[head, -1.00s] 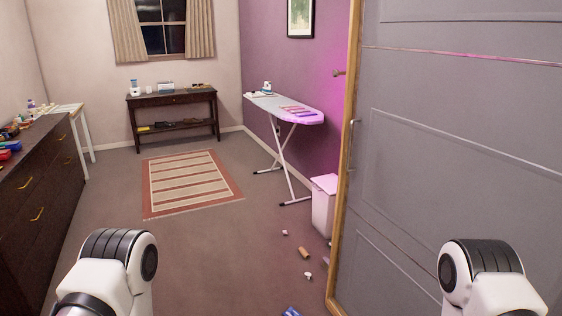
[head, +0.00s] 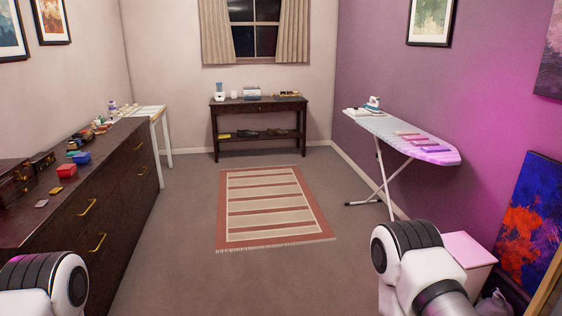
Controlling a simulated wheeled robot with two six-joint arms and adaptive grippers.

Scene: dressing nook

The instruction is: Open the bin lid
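The bin (head: 478,283) stands at the lower right in the head view, against the purple wall. It is pale and box-shaped, with a pinkish lid (head: 468,250) that lies flat and looks closed. My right arm covers the bin's left side and lower part. Only rounded links of my two arms show, at the lower left and lower right. Neither gripper is in view.
An ironing board (head: 408,137) with an iron (head: 373,103) stands behind the bin. A blue and red painting (head: 533,225) leans on the wall to its right, with a grey bag (head: 495,303) below. A long dark dresser (head: 112,205) lines the left. The striped rug (head: 272,207) lies on clear floor.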

